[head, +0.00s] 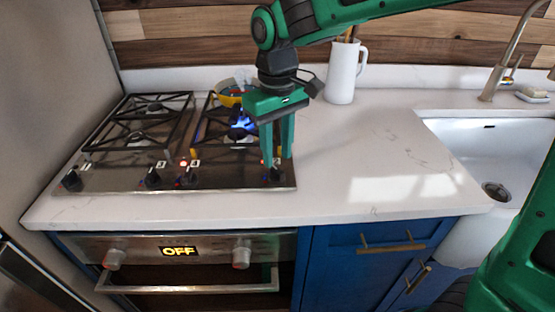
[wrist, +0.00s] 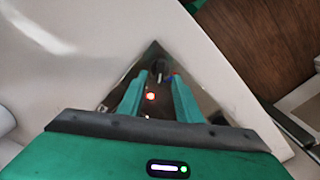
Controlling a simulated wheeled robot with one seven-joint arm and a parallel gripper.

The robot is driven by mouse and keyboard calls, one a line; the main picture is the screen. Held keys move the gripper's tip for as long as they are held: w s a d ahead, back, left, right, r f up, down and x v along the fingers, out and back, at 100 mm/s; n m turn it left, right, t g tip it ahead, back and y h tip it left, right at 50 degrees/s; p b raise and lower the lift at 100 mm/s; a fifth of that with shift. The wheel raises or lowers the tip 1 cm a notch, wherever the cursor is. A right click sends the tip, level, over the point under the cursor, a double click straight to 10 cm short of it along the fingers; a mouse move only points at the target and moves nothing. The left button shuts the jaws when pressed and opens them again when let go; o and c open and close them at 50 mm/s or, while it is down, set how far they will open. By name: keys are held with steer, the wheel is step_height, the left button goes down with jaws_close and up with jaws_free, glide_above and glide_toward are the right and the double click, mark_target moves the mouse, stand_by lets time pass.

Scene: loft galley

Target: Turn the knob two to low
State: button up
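The gas cooktop (head: 112,184) has a row of black knobs along its front edge. These are a far-left knob (head: 72,180), two middle knobs, left (head: 151,178) and right (head: 187,179), and a far-right knob (head: 277,174). The number labels are too small to read surely, so I cannot tell which is knob two. My gripper (head: 278,155) points down at the far-right knob, partly hiding it. In the wrist view the fingers (wrist: 158,82) are apart, with a dark knob (wrist: 160,68) near and between their tips. Contact cannot be told.
A blue flame (head: 241,124) burns on the right side, near a pan (head: 230,98). Red lights glow by the right-middle knob and between my fingers (wrist: 151,96). A white pitcher (head: 342,72) stands behind. The counter (head: 365,150) to the right is clear. The oven display (head: 178,252) reads OFF.

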mark_target(277, 168)
step_height(277, 168, up, 7)
stand_by(0.3)
steer(key=s+d+f+m, duration=0.2)
steer(key=d+m, duration=0.1)
steer(key=d, duration=0.8)
steer(key=s+d+f+m, duration=0.2)
steer(key=s+d+m, duration=0.1)
steer(key=d, duration=0.9)
steer(key=s+d+f+m, duration=0.3)
steer(key=s+d, duration=0.3)
steer(key=s, duration=0.2)
steer(key=s+d+f+m, duration=0.4)
steer(key=s+d, duration=0.3)
steer(key=s, duration=0.1)
steer(key=shift+s+d+f, duration=0.15)
steer(key=shift+s+d, duration=0.05)
steer(key=shift+s, duration=0.1)
steer(key=shift+w, duration=0.15)
